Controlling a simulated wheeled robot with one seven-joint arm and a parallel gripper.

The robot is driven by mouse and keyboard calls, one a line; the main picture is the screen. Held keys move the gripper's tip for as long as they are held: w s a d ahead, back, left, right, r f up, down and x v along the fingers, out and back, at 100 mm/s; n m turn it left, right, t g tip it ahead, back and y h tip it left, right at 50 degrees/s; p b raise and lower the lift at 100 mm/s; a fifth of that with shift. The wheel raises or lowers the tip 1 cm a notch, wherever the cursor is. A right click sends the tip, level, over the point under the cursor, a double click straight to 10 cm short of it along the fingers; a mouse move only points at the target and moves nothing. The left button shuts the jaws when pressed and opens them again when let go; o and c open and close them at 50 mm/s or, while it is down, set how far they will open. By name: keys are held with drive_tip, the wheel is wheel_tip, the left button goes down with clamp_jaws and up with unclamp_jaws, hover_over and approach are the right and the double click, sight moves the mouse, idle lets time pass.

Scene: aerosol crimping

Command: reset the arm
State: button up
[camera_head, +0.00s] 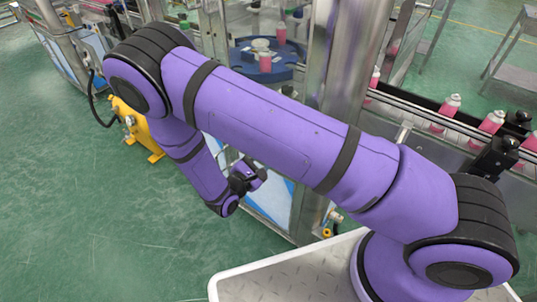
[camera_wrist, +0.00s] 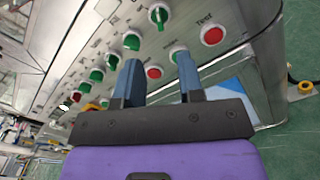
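My purple arm stretches across the head view from lower right to upper left, then bends down. My gripper (camera_head: 250,176) is at its end, in front of the machine's lower side and apart from it as far as I can tell. In the wrist view my gripper (camera_wrist: 157,62) shows two dark blue fingers with a clear gap between them. It is open and nothing is between the fingers. Beyond the fingertips is a metal control panel (camera_wrist: 185,22) with green knobs and red buttons; one red button (camera_wrist: 153,72) appears between the fingers.
A steel-framed machine holds a blue round table (camera_head: 262,70) with pink cans. A conveyor (camera_head: 420,118) with several pink cans (camera_head: 450,104) runs at right. A yellow bracket (camera_head: 135,128) stands at the machine's left. Green floor (camera_head: 80,220) at left is clear.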

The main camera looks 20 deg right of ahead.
drive_tip(key=shift+s+a, duration=0.15)
drive_tip(key=shift+a, duration=0.05)
idle(0.4)
drive_tip(key=s+d+r+m+g+y, duration=0.2)
drive_tip(key=d+r+m+g, duration=0.2)
drive_tip(key=r, duration=0.5)
drive_tip(key=s+d+r+m+g+y, duration=0.1)
drive_tip(key=d+r+m+g, duration=0.3)
drive_tip(key=r, duration=0.5)
drive_tip(key=s+d+r+m+g+y, duration=0.2)
drive_tip(key=d+r+m+g, duration=0.15)
drive_tip(key=r, duration=0.45)
drive_tip(key=s+d+r+m+t+y, duration=0.2)
drive_tip(key=s+r+m+t+y, duration=0.1)
drive_tip(key=s+r, duration=0.6)
drive_tip(key=s+d+r+m+t+y, duration=0.2)
drive_tip(key=s+r+y, duration=0.4)
drive_tip(key=s+r, duration=0.3)
drive_tip(key=shift+r+m+t+y, duration=0.3)
drive_tip(key=shift+m+t, duration=0.35)
drive_tip(key=shift+m, duration=0.6)
